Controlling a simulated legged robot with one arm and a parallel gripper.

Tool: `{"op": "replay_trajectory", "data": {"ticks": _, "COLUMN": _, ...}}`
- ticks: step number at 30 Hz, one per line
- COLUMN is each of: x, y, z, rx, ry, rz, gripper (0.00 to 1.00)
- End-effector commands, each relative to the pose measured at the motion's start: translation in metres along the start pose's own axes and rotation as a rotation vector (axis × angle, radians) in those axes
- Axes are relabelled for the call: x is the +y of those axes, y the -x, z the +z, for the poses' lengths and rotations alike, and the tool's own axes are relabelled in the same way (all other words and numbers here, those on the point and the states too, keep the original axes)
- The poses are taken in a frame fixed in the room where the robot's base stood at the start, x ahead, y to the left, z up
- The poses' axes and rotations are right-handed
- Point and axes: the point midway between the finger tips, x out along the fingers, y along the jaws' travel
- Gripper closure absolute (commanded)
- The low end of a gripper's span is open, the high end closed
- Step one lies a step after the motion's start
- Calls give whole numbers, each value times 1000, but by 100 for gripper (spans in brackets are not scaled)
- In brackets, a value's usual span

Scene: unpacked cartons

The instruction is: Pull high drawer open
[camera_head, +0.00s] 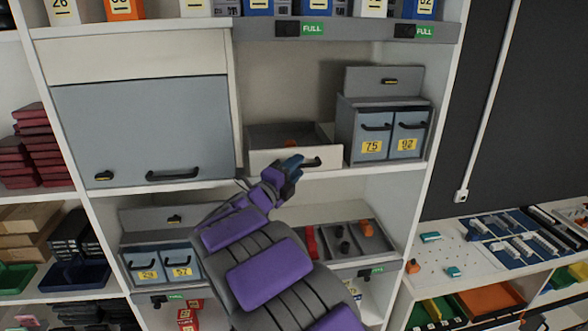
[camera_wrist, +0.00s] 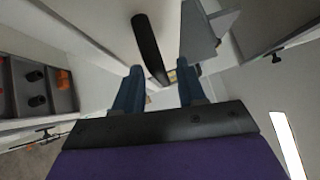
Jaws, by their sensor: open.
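The high drawer (camera_head: 268,158) has a white front and stands on the upper shelf in the head view. Its grey inside shows above the front, with an orange item partly visible in it. Its black handle (camera_head: 312,162) is on the right part of the front. My gripper (camera_head: 293,163) is in front of the drawer, just left of the handle in the picture. In the wrist view my gripper (camera_wrist: 158,75) is open, with two blue fingers apart. The dark handle (camera_wrist: 148,45) appears between and beyond the fingertips. I cannot tell whether they touch it.
Grey bins marked 75 and 92 (camera_head: 392,130) stand right of the drawer. A closed grey cabinet door (camera_head: 145,130) is to the left. Below, a grey tray (camera_head: 385,242) holds black and orange parts. A cluttered white workbench (camera_head: 455,235) stands at the right.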

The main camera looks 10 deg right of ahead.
Motion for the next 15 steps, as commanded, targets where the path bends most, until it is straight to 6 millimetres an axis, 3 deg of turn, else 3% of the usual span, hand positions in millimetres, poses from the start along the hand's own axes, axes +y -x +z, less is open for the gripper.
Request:
{"op": "replay_trajectory", "data": {"ticks": 3, "x": 0, "y": 0, "z": 0, "rx": 0, "ry": 0, "rz": 0, "gripper": 60}}
{"op": "replay_trajectory", "data": {"ticks": 15, "x": 1, "y": 0, "z": 0, "rx": 0, "ry": 1, "rz": 1, "gripper": 98}}
